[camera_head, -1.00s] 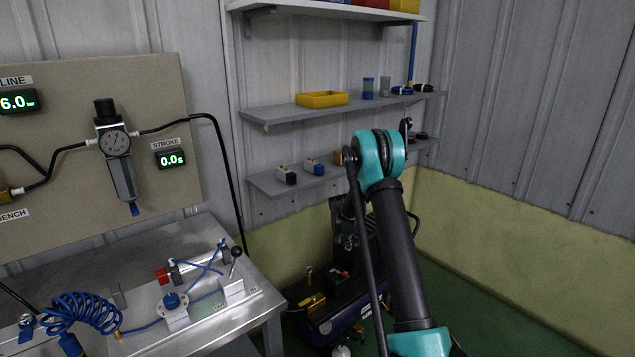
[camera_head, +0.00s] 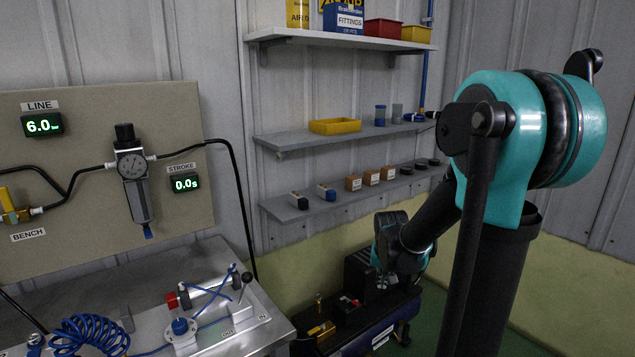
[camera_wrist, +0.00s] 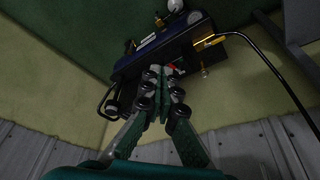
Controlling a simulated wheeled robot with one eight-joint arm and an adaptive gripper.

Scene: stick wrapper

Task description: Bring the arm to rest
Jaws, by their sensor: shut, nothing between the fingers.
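My arm reaches up on the right side of the head view, with its large teal elbow close to the camera. Beyond the elbow the forearm slopes down and left to my gripper (camera_head: 384,285). The gripper hangs in front of the dark compressor (camera_head: 352,270) at the wall, partly hidden by my own wrist. In the wrist view my gripper (camera_wrist: 163,72) has its fingers together, with nothing held, and points towards the compressor (camera_wrist: 145,60). I cannot tell the gap between the fingertips and the compressor.
A metal bench (camera_head: 215,262) with a pneumatic rig and a blue coiled hose (camera_head: 90,335) stands at left. Shelves (camera_head: 345,137) on the wall hold a yellow tray (camera_head: 335,126) and small boxes. A black hose (camera_wrist: 265,60) runs from the compressor. Green floor lies at right.

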